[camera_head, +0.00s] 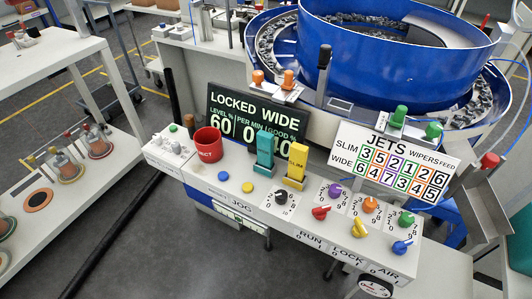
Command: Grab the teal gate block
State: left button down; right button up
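The teal gate block (265,157) stands upright on the white control panel, just in front of the dark display board and left of the yellow block. It has a wider lower part and a narrower top. Any lettering on it is too small to read. The yellow block (297,165) stands upright beside it, apart from it, and is marked SLIM. Neither of my grippers is in view.
A dark board (228,105) reads LOCKED WIDE. The panel (215,172) also holds a red cup (208,146), buttons and coloured knobs. A JETS card (388,165) stands at right. A blue bowl feeder (395,60) rises behind. The floor front left is mostly open.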

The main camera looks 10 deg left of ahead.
aim_at(265, 141)
jog(key=i+j+z, duration=0.4)
jog(key=j, duration=0.4)
jog(key=j+z, duration=0.4)
jog(key=j, duration=0.35)
jog(key=i+j+z, duration=0.1)
jog(key=j+z, duration=0.25)
jog(key=j, duration=0.6)
jog(key=j+z, duration=0.4)
jog(key=j, duration=0.45)
jog(key=k+j+z, duration=0.2)
jog(key=j+z, duration=0.2)
jog(key=j, duration=0.45)
